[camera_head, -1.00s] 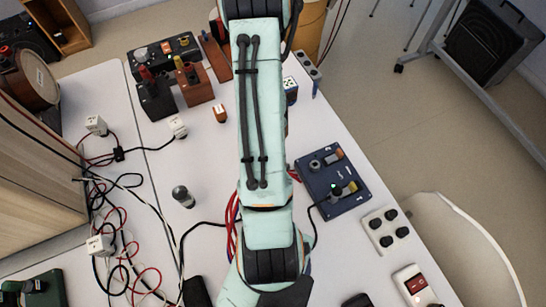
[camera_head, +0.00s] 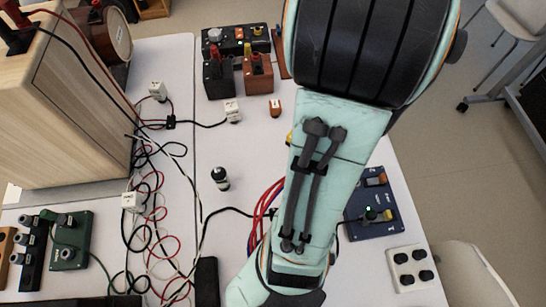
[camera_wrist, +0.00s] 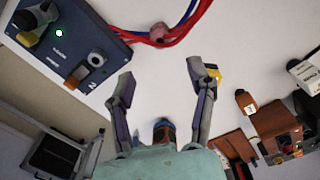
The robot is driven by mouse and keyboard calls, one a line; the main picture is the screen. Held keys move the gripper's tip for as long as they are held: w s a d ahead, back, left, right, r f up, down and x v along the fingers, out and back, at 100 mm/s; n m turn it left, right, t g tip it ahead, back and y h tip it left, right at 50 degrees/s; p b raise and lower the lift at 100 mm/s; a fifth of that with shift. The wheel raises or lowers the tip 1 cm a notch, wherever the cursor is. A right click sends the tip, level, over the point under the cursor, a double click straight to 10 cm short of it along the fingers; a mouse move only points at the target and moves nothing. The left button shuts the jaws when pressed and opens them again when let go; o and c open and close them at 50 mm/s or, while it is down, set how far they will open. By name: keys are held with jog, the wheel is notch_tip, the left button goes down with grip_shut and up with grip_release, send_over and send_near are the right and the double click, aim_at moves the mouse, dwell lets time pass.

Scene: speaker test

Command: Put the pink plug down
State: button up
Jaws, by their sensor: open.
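The pink plug (camera_wrist: 158,33) is in the wrist view, at the top middle, on a bundle of red and blue cables over the white table. My gripper (camera_wrist: 162,78) is open, its two fingers spread on either side of bare table. Nothing is between the fingertips, and the plug is apart from them, beyond the tips. In the head view my arm hides the plug and the gripper.
A blue box (camera_wrist: 62,52) with a green light is left of the plug in the wrist view. A yellow piece (camera_wrist: 214,76) shows beside the right finger. In the head view, loose cables (camera_head: 160,235) cover the left; a small dark-topped cylinder (camera_head: 220,178) stands mid-table.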

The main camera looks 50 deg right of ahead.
jog(key=w+a+r+n, duration=0.5)
jog(key=w+a, duration=0.3)
jog(key=s+a+r+n, duration=0.1)
jog(key=a+r+n, duration=0.2)
jog(key=a, duration=0.4)
jog(key=s+a+r+n, duration=0.1)
jog(key=a+r+n, duration=0.2)
jog(key=a+n, duration=0.3)
jog(key=shift+s+a+r+n+y, duration=0.3)
jog(key=shift+a+y, duration=0.1)
jog(key=shift+a, duration=0.55)
